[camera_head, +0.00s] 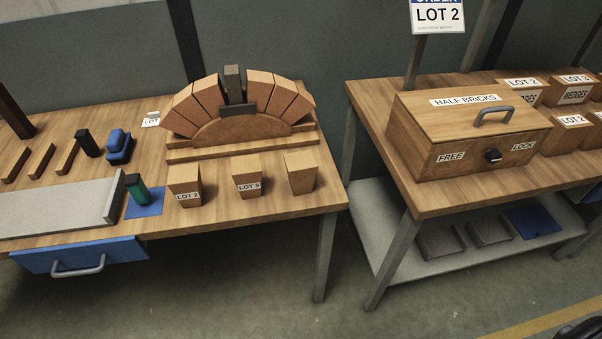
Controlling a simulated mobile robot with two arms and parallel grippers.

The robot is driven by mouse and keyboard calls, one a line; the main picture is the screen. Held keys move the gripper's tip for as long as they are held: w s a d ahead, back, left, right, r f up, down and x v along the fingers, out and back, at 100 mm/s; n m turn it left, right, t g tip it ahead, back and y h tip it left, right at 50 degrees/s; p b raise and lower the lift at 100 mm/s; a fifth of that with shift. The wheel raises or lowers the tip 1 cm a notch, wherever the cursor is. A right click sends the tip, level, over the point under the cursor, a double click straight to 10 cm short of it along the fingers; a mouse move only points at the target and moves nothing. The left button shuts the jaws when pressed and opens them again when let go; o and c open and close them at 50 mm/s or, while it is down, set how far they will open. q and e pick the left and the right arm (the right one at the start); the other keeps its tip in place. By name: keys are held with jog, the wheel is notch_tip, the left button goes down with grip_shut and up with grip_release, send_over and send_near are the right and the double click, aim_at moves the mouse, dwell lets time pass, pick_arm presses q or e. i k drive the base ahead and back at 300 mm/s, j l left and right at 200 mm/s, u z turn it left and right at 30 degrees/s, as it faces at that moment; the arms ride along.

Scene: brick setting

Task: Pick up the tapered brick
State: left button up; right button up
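Three tapered bricks stand in a row near the front edge of the left workbench, each wider at the top than at the bottom. The left brick (185,184) has a label reading LOT 2. The right brick (301,173) shows no label. Behind them, an arch of wedge bricks (207,95) rests on a wooden form (240,131), with a dark grey piece (233,83) at its top. Neither of my grippers is in view.
A sign (437,14) reads LOT 2. The right bench holds a HALF BRICKS box (465,125) and labelled wedge boxes (573,90). A floor gap separates the benches.

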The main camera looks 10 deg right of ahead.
aim_at(301, 167)
jog(key=k+l+u, duration=0.2)
jog(key=l+u, duration=0.3)
jog(key=k+l+u, duration=0.25)
jog(key=u, duration=0.25)
jog(key=l, duration=0.05)
